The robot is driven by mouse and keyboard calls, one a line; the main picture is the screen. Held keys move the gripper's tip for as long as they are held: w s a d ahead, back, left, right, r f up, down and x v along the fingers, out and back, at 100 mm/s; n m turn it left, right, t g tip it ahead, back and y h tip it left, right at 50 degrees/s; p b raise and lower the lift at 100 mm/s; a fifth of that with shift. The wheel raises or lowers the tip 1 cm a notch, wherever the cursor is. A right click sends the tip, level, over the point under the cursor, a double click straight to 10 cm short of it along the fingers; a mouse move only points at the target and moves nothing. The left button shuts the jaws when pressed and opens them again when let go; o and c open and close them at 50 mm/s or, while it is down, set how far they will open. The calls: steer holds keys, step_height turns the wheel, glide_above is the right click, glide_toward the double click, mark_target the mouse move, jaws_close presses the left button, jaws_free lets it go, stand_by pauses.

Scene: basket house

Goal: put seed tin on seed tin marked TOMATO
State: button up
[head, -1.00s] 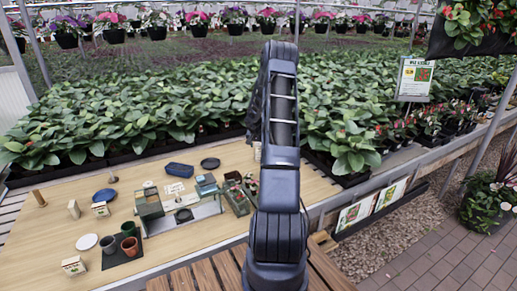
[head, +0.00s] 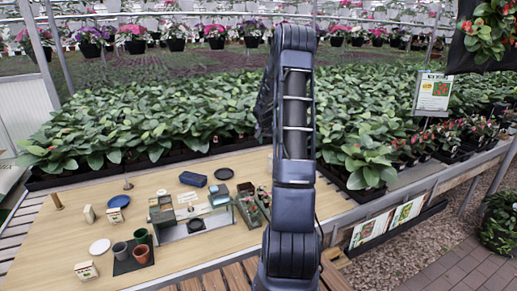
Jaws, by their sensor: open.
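Small cream boxes with coloured labels, which look like the seed tins, stand on the left of the wooden table in the head view. One box (head: 87,214) is near the back left, a second box (head: 114,216) stands close to its right, and a third box (head: 86,271) is at the front left. The labels are too small to read, so I cannot tell which is marked TOMATO. My arm rises upright in front of the table's right part. My gripper is not visible, and the arm is well to the right of all three boxes.
A blue plate (head: 118,201), a white plate (head: 99,247) and pots on a dark mat (head: 124,268) lie near the boxes. Green bins (head: 162,211), a blue tray (head: 193,179) and planters (head: 246,206) fill the middle and right. Leafy plants (head: 170,125) stand behind the table (head: 60,240).

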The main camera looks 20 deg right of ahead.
steer(key=s+a+r+n, duration=0.4)
steer(key=s+a+r, duration=1.2)
steer(key=s+r, duration=0.35)
steer(key=s+a+r+n+y, duration=0.1)
steer(key=s+a, duration=0.3)
steer(key=s, duration=0.5)
steer(key=s+a+r+n+t+y, duration=0.1)
steer(key=s+a, duration=0.3)
steer(key=s, duration=0.4)
steer(key=s+a+r+n+y, duration=0.1)
steer(key=s+a, duration=0.3)
steer(key=s, duration=0.5)
steer(key=shift+s+a+r+n, duration=0.15)
steer(key=shift+s+a+n, duration=0.15)
steer(key=shift+n, duration=0.4)
steer(key=shift+d, duration=0.1)
stand_by(1.1)
